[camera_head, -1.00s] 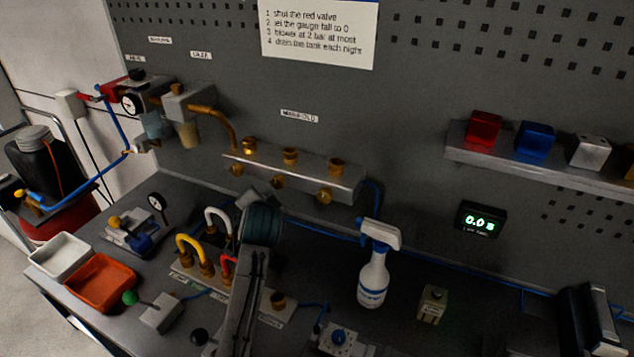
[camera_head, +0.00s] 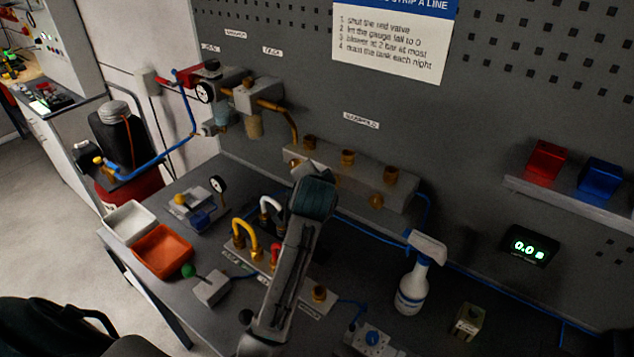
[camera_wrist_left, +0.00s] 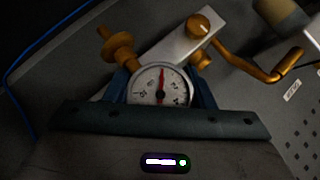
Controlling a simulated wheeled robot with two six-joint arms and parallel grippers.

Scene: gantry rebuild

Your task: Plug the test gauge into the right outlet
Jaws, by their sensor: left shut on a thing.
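The test gauge (camera_wrist_left: 160,88) has a round white dial with a red needle; in the left wrist view it sits between my left gripper's fingers (camera_wrist_left: 160,95). In the head view my left gripper (camera_head: 315,190) is in front of the grey manifold (camera_head: 318,165), left of its middle, and hides the gauge. The manifold also shows behind the gauge in the left wrist view (camera_wrist_left: 165,50). The manifold has brass fittings on top and along its front. The front right outlet (camera_head: 376,200) is uncovered and apart from the gripper. The gauge's plug end is not clear. My right gripper is not in view.
A rack with yellow (camera_head: 246,229) and white (camera_head: 270,205) looped hoses lies below the gripper. Orange (camera_head: 162,252) and white (camera_head: 130,223) trays are at left. A shelf (camera_head: 570,198) is at right.

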